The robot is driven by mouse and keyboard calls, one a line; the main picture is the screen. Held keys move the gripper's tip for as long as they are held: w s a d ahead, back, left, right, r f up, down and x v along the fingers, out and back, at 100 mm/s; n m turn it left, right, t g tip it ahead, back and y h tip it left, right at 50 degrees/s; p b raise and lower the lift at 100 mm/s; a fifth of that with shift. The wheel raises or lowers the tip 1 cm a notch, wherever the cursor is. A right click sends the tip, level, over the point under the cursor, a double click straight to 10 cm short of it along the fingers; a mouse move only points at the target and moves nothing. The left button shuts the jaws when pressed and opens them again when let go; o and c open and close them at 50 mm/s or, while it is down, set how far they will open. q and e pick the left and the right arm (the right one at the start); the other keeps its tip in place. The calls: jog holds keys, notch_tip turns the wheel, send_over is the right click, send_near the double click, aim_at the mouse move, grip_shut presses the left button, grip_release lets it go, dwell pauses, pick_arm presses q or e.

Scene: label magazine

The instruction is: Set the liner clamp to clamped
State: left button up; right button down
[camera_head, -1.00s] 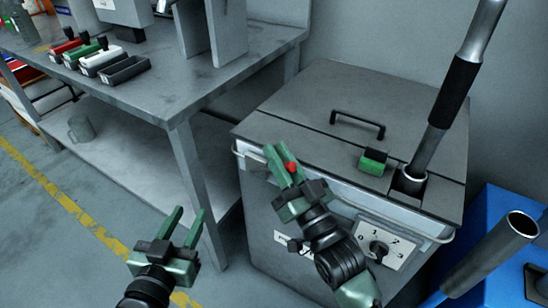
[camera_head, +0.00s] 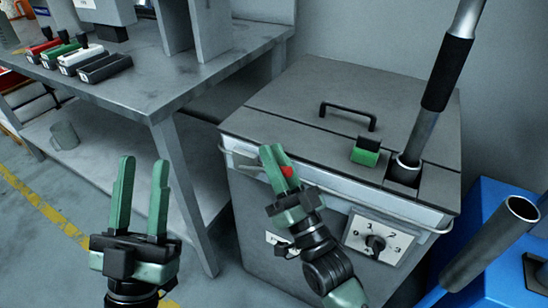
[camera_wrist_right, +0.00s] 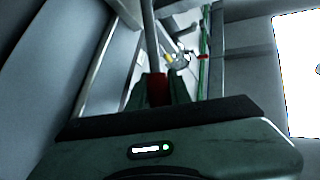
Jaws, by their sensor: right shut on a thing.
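My right gripper (camera_head: 272,150) is at the front upper edge of the grey cabinet (camera_head: 300,230). Its jaws are shut on a small red part (camera_head: 287,171), apparently the liner clamp's handle. The red part (camera_wrist_right: 158,90) also shows between the fingers in the right wrist view. The fingers and hand hide most of the clamp, so I cannot read its position. My left gripper (camera_head: 143,162) is open and empty, left of the cabinet, fingers pointing up.
A rail runs along the cabinet front, above a numbered dial (camera_head: 376,243). The lid has a black handle (camera_head: 348,112) and a green-black block (camera_head: 366,151). A tall lever (camera_head: 440,90) stands at the right. A blue box (camera_head: 490,200) is beside it. A grey table (camera_head: 170,90) stands left.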

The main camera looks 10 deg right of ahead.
jog(key=c, duration=1.3)
grip_release()
jog(key=shift+r, duration=0.1)
